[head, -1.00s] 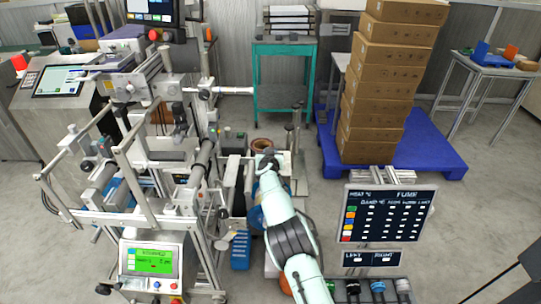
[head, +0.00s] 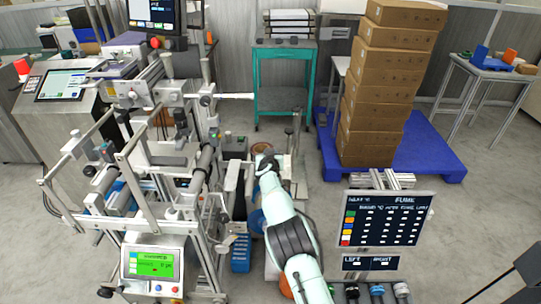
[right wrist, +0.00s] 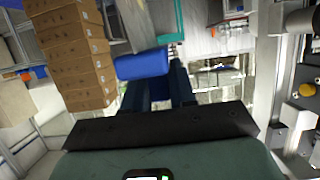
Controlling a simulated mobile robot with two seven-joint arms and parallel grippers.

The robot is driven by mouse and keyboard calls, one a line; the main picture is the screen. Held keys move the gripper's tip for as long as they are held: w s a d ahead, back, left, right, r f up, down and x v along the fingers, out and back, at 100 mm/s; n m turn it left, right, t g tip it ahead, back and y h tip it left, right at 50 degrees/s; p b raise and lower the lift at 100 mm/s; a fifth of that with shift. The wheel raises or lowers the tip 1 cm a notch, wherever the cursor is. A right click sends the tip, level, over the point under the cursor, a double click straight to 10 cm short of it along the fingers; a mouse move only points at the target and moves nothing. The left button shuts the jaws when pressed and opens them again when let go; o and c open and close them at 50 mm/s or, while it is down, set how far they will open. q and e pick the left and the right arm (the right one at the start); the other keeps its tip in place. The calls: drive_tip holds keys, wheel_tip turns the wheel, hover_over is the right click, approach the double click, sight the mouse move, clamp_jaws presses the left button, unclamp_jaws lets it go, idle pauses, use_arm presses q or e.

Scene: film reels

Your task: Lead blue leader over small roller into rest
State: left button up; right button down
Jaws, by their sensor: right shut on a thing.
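My right arm reaches forward in the head view, and its gripper (head: 264,162) is beside the frame of the film machine (head: 130,170). In the right wrist view its dark fingers (right wrist: 157,88) are close together. A blue piece (right wrist: 159,93) shows between them, seemingly the blue leader. Its far end and the rest are hidden. A blue roll (head: 256,221) shows beside my forearm. Several rollers are on the machine, among them a dark one (head: 203,163); I cannot tell which is the small roller. My left gripper is not in view.
A brown core (head: 261,148) lies just beyond the right gripper. A status screen (head: 388,218) stands at the right front. Stacked boxes (head: 385,85) on a blue pallet (head: 435,160) and a teal cart (head: 284,75) stand behind.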

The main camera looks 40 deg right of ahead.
drive_tip(key=shift+r+p, duration=1.1)
drive_tip(key=shift+r, duration=0.3)
drive_tip(key=shift+f, duration=0.1)
wheel_tip(320, 180, down, 9)
drive_tip(key=w+a, duration=0.2)
drive_tip(key=shift+w+a, duration=0.15)
drive_tip(key=shift+a, duration=0.1)
idle(1.6)
idle(0.5)
